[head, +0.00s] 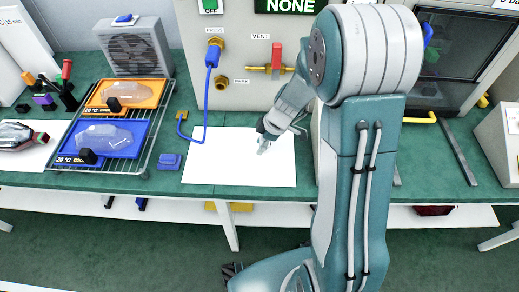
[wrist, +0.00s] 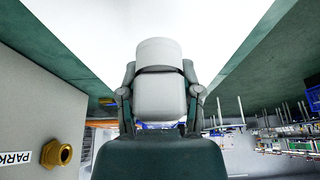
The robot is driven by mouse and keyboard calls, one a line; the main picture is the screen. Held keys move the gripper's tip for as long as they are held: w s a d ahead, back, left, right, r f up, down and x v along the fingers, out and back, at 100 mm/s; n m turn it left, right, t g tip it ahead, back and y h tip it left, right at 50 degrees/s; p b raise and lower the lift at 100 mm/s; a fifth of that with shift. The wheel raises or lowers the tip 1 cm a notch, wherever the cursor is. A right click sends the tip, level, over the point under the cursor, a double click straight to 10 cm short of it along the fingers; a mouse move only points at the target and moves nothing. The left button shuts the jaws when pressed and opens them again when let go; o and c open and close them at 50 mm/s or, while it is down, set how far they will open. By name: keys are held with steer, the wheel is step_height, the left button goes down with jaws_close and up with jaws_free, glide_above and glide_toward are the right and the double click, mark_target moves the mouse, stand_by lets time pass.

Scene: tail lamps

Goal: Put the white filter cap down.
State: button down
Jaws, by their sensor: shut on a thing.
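My gripper (head: 266,137) is over the white sheet (head: 215,165) in the head view, close above or at its surface; I cannot tell whether there is a gap. In the wrist view my gripper (wrist: 160,92) has its two fingers on either side of the white filter cap (wrist: 158,55), shut on it. The cap is a pale rounded cylinder with a dark line across it. In the head view the cap is too small and pale against the sheet to make out clearly. The white sheet fills the top of the wrist view.
A blue hose (head: 206,95) hangs from the PRESS fitting and curls left of the sheet. A blue block (head: 169,161) lies beside the sheet. A wire rack (head: 145,150) holds an orange tray (head: 150,88) and a blue tray (head: 132,150) with clear lenses. The sheet's left part is bare.

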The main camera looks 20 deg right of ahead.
steer(key=shift+w+a+f, duration=0.15)
steer(key=shift+w+f, duration=0.15)
steer(key=shift+f, duration=0.15)
steer(key=shift+w+f, duration=0.1)
steer(key=shift+f, duration=1.45)
steer(key=shift+c, duration=1.3)
jaws_free()
